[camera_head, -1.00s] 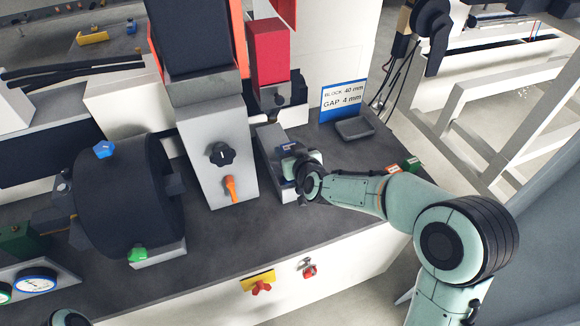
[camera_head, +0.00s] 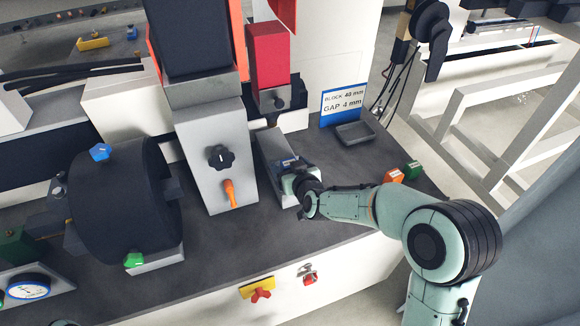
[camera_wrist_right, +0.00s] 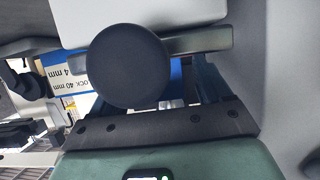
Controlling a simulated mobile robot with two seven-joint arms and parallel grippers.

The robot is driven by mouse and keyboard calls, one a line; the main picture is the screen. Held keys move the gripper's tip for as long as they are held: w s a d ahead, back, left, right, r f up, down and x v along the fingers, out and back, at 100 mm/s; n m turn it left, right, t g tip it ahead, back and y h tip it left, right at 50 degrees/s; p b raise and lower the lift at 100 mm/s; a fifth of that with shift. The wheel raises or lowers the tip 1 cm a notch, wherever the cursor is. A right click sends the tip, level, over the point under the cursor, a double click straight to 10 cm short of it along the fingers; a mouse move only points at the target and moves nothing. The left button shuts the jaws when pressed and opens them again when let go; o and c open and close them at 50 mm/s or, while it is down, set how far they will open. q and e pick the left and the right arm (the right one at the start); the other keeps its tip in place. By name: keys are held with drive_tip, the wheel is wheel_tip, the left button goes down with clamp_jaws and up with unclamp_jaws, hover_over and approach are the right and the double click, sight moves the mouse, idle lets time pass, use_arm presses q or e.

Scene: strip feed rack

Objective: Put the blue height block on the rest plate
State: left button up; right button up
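The blue height block (camera_head: 289,162) shows as a small blue patch at the tip of my right gripper (camera_head: 290,172), over a narrow grey plate (camera_head: 269,147) that looks like the rest plate. My right gripper appears shut on the block. I cannot tell whether the block touches the plate. In the right wrist view a blue surface (camera_wrist_right: 176,68) shows between the fingers, mostly hidden behind a dark round knob (camera_wrist_right: 128,66). My left gripper is not in view.
An orange block (camera_head: 394,176) and a green block (camera_head: 413,168) stand to the right. A grey tray (camera_head: 354,133) lies before the sign (camera_head: 343,102) reading block 40 mm, gap 4 mm. A grey housing with a black knob (camera_head: 219,157) stands left of the plate.

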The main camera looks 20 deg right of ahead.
drive_tip(key=shift+r, duration=0.25)
drive_tip(key=p+v, duration=0.1)
drive_tip(key=v, duration=1.1)
drive_tip(key=shift+f, duration=0.15)
